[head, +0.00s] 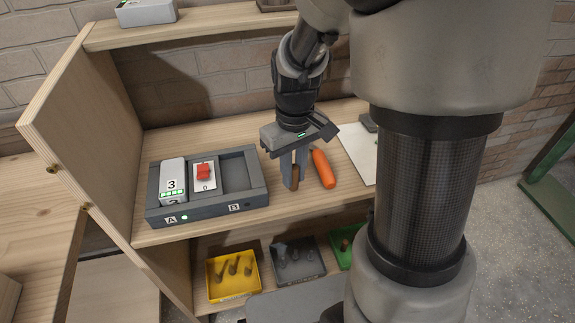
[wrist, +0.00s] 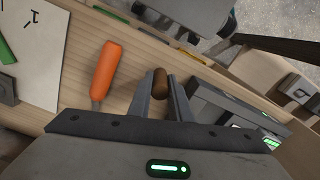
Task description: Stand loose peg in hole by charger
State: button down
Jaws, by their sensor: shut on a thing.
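My gripper (head: 294,176) is shut on a brown wooden peg (head: 295,183), which points down between the fingertips at the shelf's front, right of the charger. In the wrist view the peg (wrist: 160,82) shows its rounded end between my gripper's fingers (wrist: 161,92). I cannot tell whether its lower end touches the shelf. The charger (head: 200,209) is a dark grey dock marked A and B. A grey battery block marked 3 (head: 173,180) sits in its left bay, and its right bay is empty. The hole is not visible in either view.
An orange-handled tool (head: 323,169) lies close to the right of my gripper. A white sheet (head: 358,150) lies further right. Yellow (head: 236,295), grey (head: 294,281) and green (head: 341,262) trays stand below. A wooden side panel (head: 90,140) bounds the left.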

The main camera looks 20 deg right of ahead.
aim_at(294, 167)
jog(key=shift+f, duration=1.05)
jog(key=shift+f, duration=0.1)
jog(key=shift+f+b, duration=0.15)
jog(key=shift+b, duration=0.15)
jog(key=c, duration=1.6)
grip_release()
notch_tip(294, 167, up, 12)
jog(key=p, duration=0.3)
jog(key=s+r+m+t, duration=0.1)
jog(key=s+r+t, duration=0.1)
jog(key=s+r, duration=0.1)
jog(key=s+r+m+t, duration=0.1)
jog(key=s+r, duration=0.2)
jog(key=s, duration=0.2)
jog(key=s+r+m+t, duration=0.1)
jog(key=s+r+t, duration=0.1)
jog(key=s+r, duration=0.1)
jog(key=shift+s+r+m+t, duration=0.3)
jog(key=shift+s+r, duration=0.05)
jog(key=shift+s, duration=0.05)
